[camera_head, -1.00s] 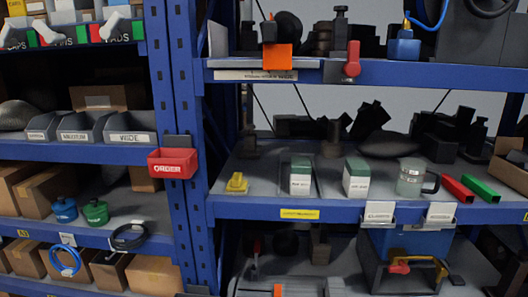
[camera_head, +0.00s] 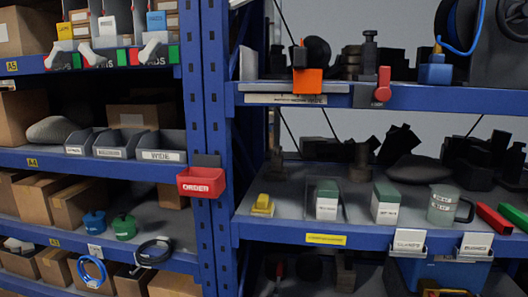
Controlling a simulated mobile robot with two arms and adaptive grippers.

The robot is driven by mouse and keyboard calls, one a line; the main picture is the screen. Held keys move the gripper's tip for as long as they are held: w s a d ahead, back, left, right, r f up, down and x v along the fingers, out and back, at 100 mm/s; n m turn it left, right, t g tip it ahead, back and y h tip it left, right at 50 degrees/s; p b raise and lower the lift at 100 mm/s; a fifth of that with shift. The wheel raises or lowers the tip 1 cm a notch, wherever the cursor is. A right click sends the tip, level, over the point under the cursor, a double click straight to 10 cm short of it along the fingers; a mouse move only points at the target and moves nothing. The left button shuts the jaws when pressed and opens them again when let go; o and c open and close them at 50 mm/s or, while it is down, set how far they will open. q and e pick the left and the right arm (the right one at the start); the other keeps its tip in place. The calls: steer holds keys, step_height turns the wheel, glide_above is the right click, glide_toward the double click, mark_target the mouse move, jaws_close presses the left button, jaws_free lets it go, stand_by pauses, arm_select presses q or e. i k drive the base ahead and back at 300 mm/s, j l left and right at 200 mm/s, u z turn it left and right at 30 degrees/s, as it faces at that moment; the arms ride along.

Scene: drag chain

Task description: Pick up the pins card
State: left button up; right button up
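At the top left, a row of coloured label fronts (camera_head: 135,56) sits along a shelf edge, partly covered by white angled pieces (camera_head: 149,49). In the earlier frame these labels read CAPS, PINS and PADS. Behind them stand a yellow card (camera_head: 64,31), a white card (camera_head: 107,26) and a blue card (camera_head: 156,21). The white card stands behind the middle label, so it may be the pins card; its print is too small to read. Neither of my grippers shows.
A red ORDER bin (camera_head: 201,182) is fixed to the blue rack post (camera_head: 215,110). Grey WIDE and other bins (camera_head: 160,146) stand on the shelf below. The right rack holds a yellow block (camera_head: 263,204), green-topped boxes (camera_head: 386,204) and a mug (camera_head: 441,207).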

mark_target(107, 25)
steer(key=i+j+u, duration=0.1)
steer(key=j+u, duration=0.2)
steer(key=i+j+u, duration=0.25)
steer(key=j, duration=0.2)
steer(key=j+u, duration=0.3)
